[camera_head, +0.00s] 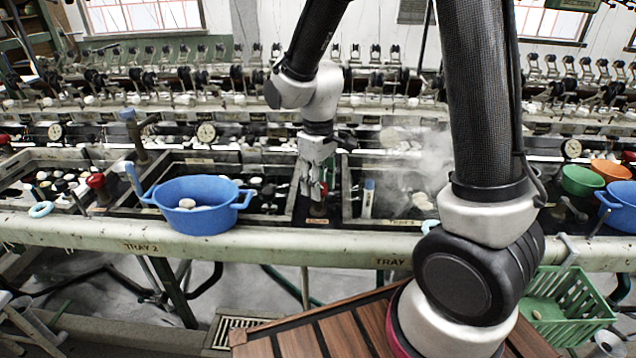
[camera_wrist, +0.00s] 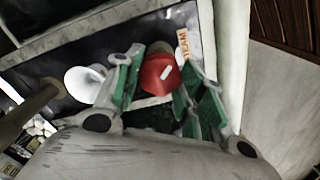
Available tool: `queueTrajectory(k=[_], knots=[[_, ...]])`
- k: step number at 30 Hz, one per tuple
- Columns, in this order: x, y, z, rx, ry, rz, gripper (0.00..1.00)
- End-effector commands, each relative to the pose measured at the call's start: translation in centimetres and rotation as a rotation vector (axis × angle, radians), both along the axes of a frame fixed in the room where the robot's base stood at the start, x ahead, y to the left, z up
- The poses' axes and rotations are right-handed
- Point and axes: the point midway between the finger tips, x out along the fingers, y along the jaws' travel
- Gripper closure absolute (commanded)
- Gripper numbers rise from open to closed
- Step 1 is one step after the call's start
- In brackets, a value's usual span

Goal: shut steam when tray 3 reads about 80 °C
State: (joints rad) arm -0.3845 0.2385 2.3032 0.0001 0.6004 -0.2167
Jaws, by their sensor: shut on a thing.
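My gripper (camera_head: 317,190) reaches down at the divider left of the steaming basin (camera_head: 345,200). In the wrist view my gripper (camera_wrist: 155,85) has its green-padded fingers on both sides of a red valve knob (camera_wrist: 160,75), shut on it. A white mark runs across the knob, and a label ending in "TEAM" (camera_wrist: 184,44) stands beside it. In the head view the fingers mostly hide the knob. The rail below reads "TRAY" (camera_head: 392,262), its number hidden by my arm.
A blue tub (camera_head: 197,218) sits on the tray 2 rim, left of my gripper. Another red knob (camera_head: 96,181) is farther left. Round dials (camera_head: 206,132) line the back, too small to read. Green and orange bowls (camera_head: 610,170) and a green crate (camera_head: 568,308) are at right.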

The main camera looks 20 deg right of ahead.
Motion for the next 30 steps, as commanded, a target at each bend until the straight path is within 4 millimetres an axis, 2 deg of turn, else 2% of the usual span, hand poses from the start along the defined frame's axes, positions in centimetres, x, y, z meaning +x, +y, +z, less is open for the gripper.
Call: queueTrajectory(k=[9, 10, 12, 13, 23, 26, 30], knots=[[0.1, 0.0, 0.1, 0.001, -0.003, 0.001, 0.84], [0.1, 0.0, 0.1, 0.001, -0.003, 0.001, 0.55], [0.1, 0.0, 0.1, 0.000, -0.002, 0.001, 0.42], [0.1, 0.0, 0.1, 0.000, -0.002, 0.001, 0.39], [0.1, 0.0, 0.2, 0.000, -0.002, 0.001, 0.39], [0.1, 0.0, 1.1, 0.001, -0.004, 0.001, 0.39], [0.2, 0.1, 3.8, 0.002, -0.007, 0.001, 0.39]])
